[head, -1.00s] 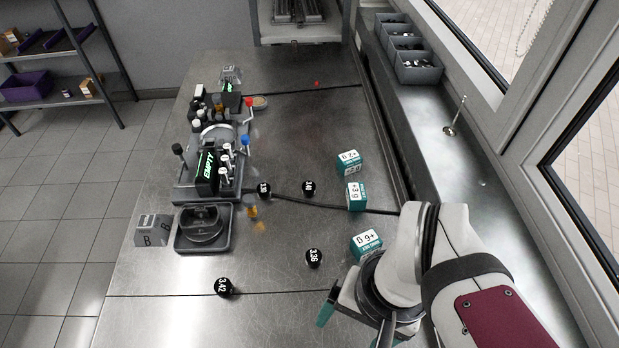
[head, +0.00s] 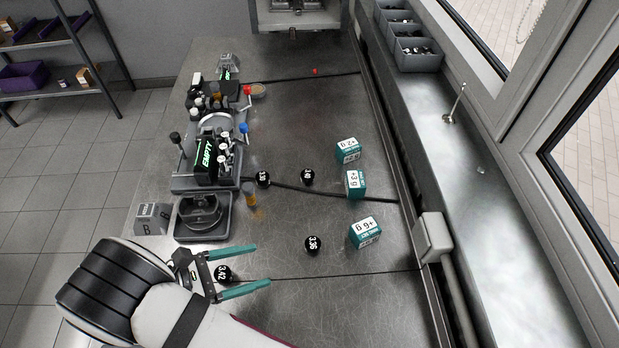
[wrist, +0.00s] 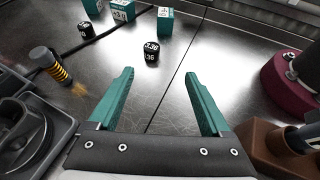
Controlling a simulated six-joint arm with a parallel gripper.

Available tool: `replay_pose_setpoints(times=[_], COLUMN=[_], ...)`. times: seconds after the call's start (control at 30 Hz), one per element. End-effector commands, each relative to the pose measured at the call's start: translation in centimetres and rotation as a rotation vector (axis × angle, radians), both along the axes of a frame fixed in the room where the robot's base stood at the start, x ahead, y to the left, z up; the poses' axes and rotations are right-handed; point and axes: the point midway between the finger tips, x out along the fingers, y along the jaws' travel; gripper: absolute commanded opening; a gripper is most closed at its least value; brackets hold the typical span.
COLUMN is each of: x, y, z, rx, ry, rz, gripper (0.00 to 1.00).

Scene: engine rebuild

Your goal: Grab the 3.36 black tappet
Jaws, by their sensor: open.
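The 3.36 black tappet (head: 313,245) stands on the metal bench, left of the lowest teal box. In the wrist view it (wrist: 151,51) is ahead of the fingertips, roughly between their lines, with its label readable. My gripper (head: 260,266) is at the lower left, its teal fingers apart and pointing right toward this tappet, with a clear gap before it. The wrist view shows the open fingers (wrist: 159,73) with only bare bench between them. The 3.42 tappet (head: 223,273) appears between the finger bases in the head view; it is not visible in the wrist view.
Two more black tappets, 3.38 (head: 263,179) and another (head: 307,177), stand farther back. Teal boxes (head: 364,232) line the right. A grey tray (head: 228,224) and the engine (head: 212,157) are at left. Bare bench lies between my gripper and the 3.36 tappet.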

Motion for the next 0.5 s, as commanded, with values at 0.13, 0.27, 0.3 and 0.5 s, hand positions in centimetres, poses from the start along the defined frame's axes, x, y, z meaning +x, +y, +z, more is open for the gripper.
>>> replay_pose_setpoints(times=[0.13,0.27,0.3,0.5], x=[0.1,1.6,2.1,4.1], y=[0.8,-2.1,-3.1,-6.6], z=[-1.8,-3.1,-3.6,-5.3], rx=[-0.066,-0.068,-0.067,-0.065], ry=[0.019,0.021,0.022,0.020], rz=[0.103,0.101,0.099,0.099], gripper=[0.82,0.82,0.82,0.82])
